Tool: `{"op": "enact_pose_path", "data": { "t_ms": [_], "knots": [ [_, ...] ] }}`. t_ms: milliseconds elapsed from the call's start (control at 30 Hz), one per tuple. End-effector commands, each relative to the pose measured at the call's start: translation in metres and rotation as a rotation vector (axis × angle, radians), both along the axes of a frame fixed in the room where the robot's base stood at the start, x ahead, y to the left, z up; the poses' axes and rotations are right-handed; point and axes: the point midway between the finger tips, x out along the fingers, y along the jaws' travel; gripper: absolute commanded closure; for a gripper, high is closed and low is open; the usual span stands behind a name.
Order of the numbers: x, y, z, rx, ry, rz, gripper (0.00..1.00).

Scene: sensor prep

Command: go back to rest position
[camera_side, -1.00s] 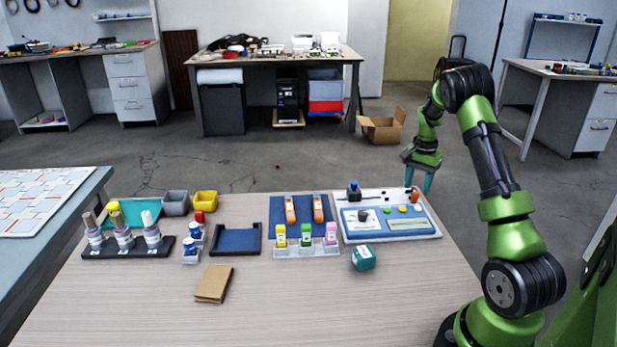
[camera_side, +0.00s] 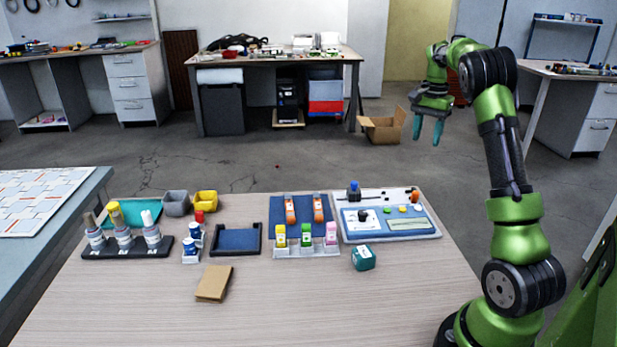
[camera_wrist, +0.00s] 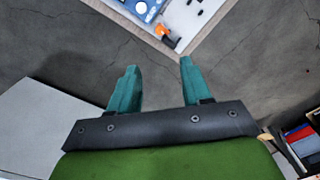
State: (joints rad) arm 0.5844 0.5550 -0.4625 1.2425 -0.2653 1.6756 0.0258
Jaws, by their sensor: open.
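My gripper (camera_side: 427,140) is raised in the air above and behind the table's back right corner in the side view, its teal fingers pointing down. The fingers are apart with nothing between them, as the wrist view (camera_wrist: 155,88) also shows. The sensor panel (camera_side: 392,226), a white tray with a blue inset, lies on the table's right side below the gripper and apart from it. An orange item (camera_wrist: 166,34) on its corner shows at the top of the wrist view.
The table (camera_side: 330,310) also holds a bottle rack (camera_side: 128,249), a rack of small colored-cap vials (camera_side: 305,250), a teal box (camera_side: 363,257), a brown pad (camera_side: 214,283) and small bins (camera_side: 206,201). A cardboard box (camera_side: 384,128) stands on the floor behind. The air around the gripper is free.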

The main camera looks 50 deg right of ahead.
Motion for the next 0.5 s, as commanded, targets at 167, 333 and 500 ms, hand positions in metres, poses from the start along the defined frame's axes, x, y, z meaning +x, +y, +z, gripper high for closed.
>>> {"op": "enact_pose_path", "data": {
  "t_ms": [167, 333, 500],
  "knots": [
    [0.0, -0.001, 0.0, -0.005, 0.0, 0.003, 0.52],
    [-0.005, 0.001, -0.018, -0.017, -0.001, 0.049, 0.52],
    [0.005, 0.06, -0.012, -0.025, -0.102, 0.211, 0.52]
  ]
}}
